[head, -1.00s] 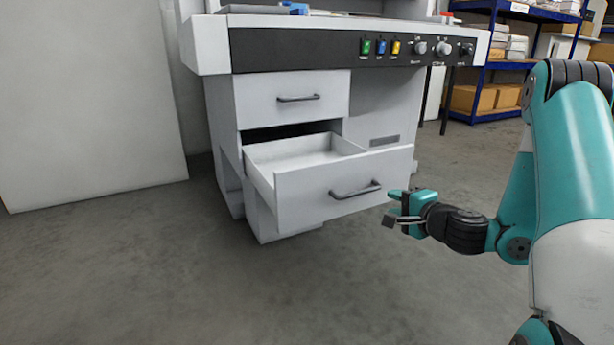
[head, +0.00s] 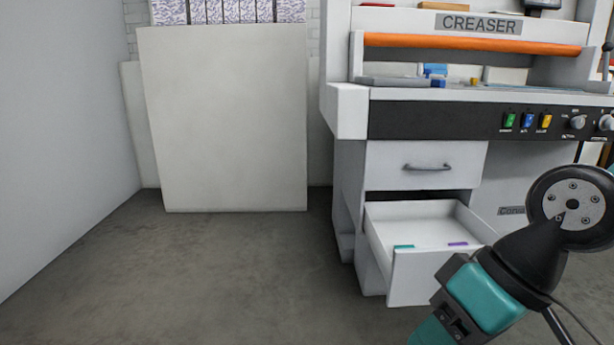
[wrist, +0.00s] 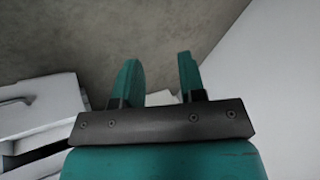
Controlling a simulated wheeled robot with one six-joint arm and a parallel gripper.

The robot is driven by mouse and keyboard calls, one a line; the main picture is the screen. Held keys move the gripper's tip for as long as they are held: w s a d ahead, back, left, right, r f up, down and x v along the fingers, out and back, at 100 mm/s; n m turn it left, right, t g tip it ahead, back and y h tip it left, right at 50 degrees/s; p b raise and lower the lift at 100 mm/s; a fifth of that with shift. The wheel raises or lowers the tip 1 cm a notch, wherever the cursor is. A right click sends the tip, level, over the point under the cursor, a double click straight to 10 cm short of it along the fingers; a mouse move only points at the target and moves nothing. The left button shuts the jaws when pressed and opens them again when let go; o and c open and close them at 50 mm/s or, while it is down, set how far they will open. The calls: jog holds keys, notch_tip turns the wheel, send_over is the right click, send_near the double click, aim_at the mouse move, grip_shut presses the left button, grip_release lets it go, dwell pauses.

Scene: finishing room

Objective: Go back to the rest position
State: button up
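My gripper shows in the wrist view (wrist: 158,65) with its two teal fingers apart and nothing held between them. In the head view, my teal and black arm stands at the lower right, in front of the cabinet, and covers part of the pulled-out lower drawer (head: 410,285). I cannot make out the fingertips in that view. The drawer holds a small teal item (head: 404,246) and a small purple item (head: 458,243). The upper drawer (head: 425,165) is shut.
The creaser (head: 350,110) has an orange bar (head: 470,45) and coloured switches. A large pale panel (head: 222,120) leans at the back wall. A grey wall (head: 60,130) stands at the left. The floor (head: 200,270) in front of the panel is clear.

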jog(key=s+d+r+n+h+p, duration=0.1)
jog(key=s+r+n+h+p, duration=0.1)
jog(key=s+r, duration=0.25)
notch_tip(320, 180, up, 36)
jog(key=p, duration=3.7)
jog(key=shift+w+r+m+g, duration=0.2)
jog(key=shift+w+m+g, duration=0.1)
jog(key=shift+m, duration=0.1)
